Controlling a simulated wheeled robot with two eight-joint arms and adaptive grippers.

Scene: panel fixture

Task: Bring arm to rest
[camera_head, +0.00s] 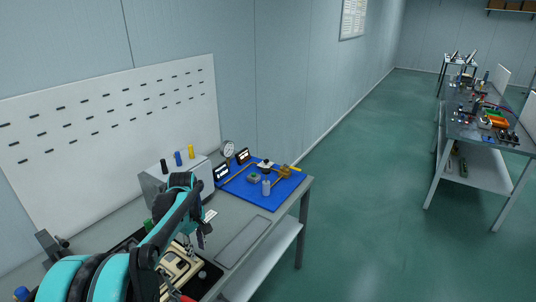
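My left arm comes in from the lower left, teal and black, and reaches over the workbench (284,213). My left gripper (203,238) is small and dark, just above the bench near a beige fixture (178,270). Its fingers are too small and dark to tell whether they are open or shut. I see nothing clearly held in it. My arm hides part of the bench and of the grey panel box (153,187) behind it. My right gripper is not in view.
A grey tray (243,242) lies at the bench's front. A white pegboard (100,130) stands behind. Another cluttered table (480,172) stands far right, with open floor between.

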